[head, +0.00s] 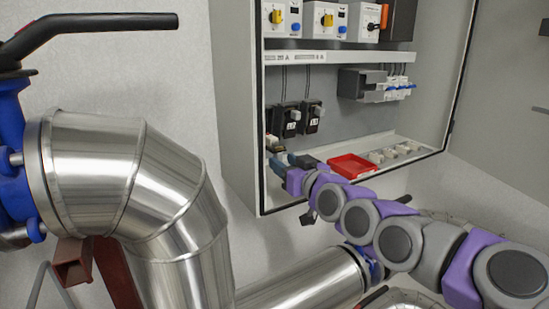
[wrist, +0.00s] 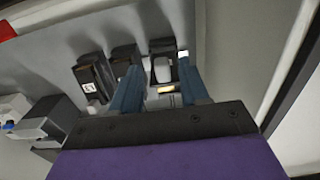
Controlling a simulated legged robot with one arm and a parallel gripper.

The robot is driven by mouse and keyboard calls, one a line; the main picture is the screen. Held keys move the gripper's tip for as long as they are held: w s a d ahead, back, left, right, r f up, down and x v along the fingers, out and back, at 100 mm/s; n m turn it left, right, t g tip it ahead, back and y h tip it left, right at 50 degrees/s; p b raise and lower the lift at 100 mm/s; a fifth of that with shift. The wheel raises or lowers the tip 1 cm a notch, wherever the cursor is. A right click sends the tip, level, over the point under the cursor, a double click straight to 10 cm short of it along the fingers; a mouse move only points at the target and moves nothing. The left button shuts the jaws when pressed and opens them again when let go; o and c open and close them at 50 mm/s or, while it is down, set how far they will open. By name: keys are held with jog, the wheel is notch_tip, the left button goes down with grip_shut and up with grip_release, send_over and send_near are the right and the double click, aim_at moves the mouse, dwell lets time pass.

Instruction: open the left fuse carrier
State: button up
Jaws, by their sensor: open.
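The left fuse carrier (head: 272,143) is at the left inside the cabinet, partly hidden by my gripper. In the wrist view this carrier (wrist: 163,68) is dark with a pale grey part, and looks tilted out compared with its neighbours. My gripper (head: 288,160) is open in front of it at the cabinet's lower left. In the wrist view the blue fingers of my gripper (wrist: 160,90) are spread, with the carrier between and just beyond them. I cannot tell whether they touch it. The black carriers L2 (head: 291,121) and L3 (head: 313,116) stand upright to its right.
A red tray (head: 352,166) and several small pale parts (head: 391,153) lie on the cabinet floor. A breaker block (head: 375,86) and switches (head: 325,20) are higher up. The cabinet's left wall (head: 236,110) is close to my gripper. Large silver pipes (head: 130,190) stand at left.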

jog(key=shift+x, duration=2.7)
jog(key=shift+s+a, duration=0.1)
jog(key=shift+c, duration=0.3)
grip_shut()
